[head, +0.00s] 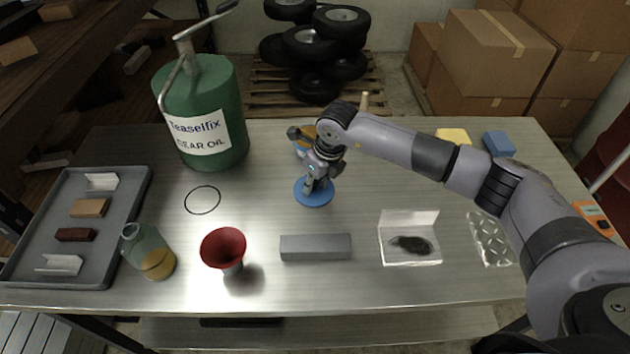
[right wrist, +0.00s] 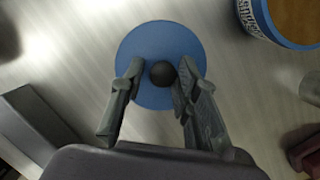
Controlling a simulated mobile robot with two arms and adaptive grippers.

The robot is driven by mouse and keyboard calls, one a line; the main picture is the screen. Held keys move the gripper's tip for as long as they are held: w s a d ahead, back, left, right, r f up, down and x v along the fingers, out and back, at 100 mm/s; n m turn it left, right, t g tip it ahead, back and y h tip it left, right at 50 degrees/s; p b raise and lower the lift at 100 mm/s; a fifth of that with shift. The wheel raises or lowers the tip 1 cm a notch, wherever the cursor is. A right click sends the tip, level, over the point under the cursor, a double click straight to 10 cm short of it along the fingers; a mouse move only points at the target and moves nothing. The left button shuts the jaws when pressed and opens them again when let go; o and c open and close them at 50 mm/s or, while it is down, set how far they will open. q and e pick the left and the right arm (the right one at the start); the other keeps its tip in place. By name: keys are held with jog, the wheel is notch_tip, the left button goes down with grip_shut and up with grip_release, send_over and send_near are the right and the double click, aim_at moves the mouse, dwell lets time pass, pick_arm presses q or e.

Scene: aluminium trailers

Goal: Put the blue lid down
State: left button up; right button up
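The blue lid (head: 314,197) is a round disc that appears to lie flat on the metal table, right of the table's middle-left area. In the right wrist view the lid (right wrist: 160,40) has a dark round knob (right wrist: 162,73) at its centre. My right gripper (head: 318,184) is directly over the lid, pointing down. In the right wrist view its fingertips (right wrist: 161,72) stand on either side of the knob, with a small gap visible, so it looks open. The gripper hides part of the lid in the head view. My left gripper is out of view.
An open blue-rimmed tin (right wrist: 289,15) stands close by. A grey block (head: 316,247), red funnel (head: 223,246) and glass jar (head: 151,255) stand in front. A black ring (head: 202,200) lies left. A green oil can (head: 204,110) stands behind it, and a grey tray (head: 123,214) at far left.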

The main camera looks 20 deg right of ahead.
aim_at(324, 196)
jog(key=shift+o, duration=0.7)
jog(key=shift+r, duration=0.1)
jog(key=shift+r, duration=0.2)
jog(key=b+v, duration=0.3)
jog(key=v, duration=0.8)
jog(key=shift+r, duration=0.4)
jog(key=shift+s, duration=0.1)
